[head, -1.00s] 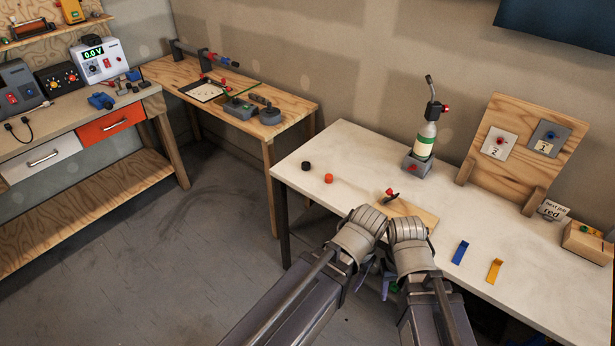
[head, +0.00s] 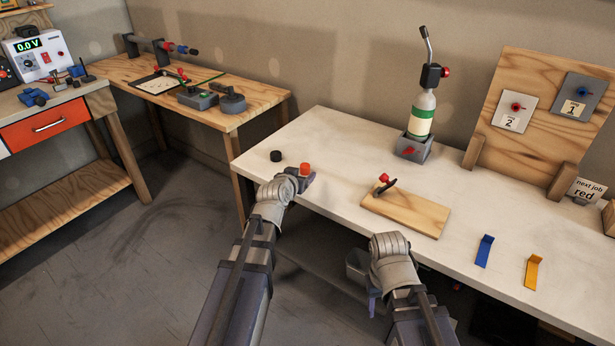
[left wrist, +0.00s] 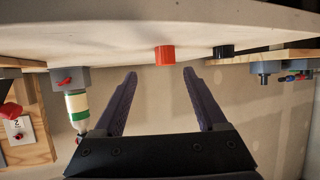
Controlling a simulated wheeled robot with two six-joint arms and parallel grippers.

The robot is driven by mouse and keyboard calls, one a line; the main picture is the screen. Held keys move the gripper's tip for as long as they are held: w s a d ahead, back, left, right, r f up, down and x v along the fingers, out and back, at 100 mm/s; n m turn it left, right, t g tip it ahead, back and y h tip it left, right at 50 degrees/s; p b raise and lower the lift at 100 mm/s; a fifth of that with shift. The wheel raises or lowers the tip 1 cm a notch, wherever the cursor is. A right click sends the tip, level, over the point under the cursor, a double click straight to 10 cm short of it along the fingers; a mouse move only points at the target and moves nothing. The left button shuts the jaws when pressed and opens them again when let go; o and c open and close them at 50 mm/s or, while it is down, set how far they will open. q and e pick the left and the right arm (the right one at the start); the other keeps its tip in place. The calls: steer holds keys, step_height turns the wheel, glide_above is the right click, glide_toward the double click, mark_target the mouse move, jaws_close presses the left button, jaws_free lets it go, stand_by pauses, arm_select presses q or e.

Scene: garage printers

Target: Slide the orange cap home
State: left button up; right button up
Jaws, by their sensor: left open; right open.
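The orange cap (head: 305,168) stands on the white table (head: 330,135) near its left front edge. In the left wrist view the orange cap (left wrist: 165,56) shows beyond and between my open fingertips. My left gripper (head: 303,184) is open and empty at the table's edge, just on the near side of the cap; it also shows in the left wrist view (left wrist: 159,76). Its fingers are mostly hidden by the wrist in the head view. My right gripper (head: 363,284) is open and low in front of the table edge, with nothing seen in it.
A black cap (head: 276,156) stands just left of the orange one. A wooden board (head: 410,212) with a red-tipped clamp (head: 384,181) lies to the right. A bottle (head: 421,117) in a grey holder stands behind. Blue (head: 484,250) and yellow (head: 532,272) brackets lie at front right.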

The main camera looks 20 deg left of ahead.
mark_target(304, 167)
arm_select(q)
steer(key=shift+w+a, duration=0.3)
steer(key=shift+a, duration=0.1)
steer(key=shift+b+x, duration=1.55)
steer(key=shift+x, duration=2.35)
steer(key=shift+r, duration=0.15)
jaws_close()
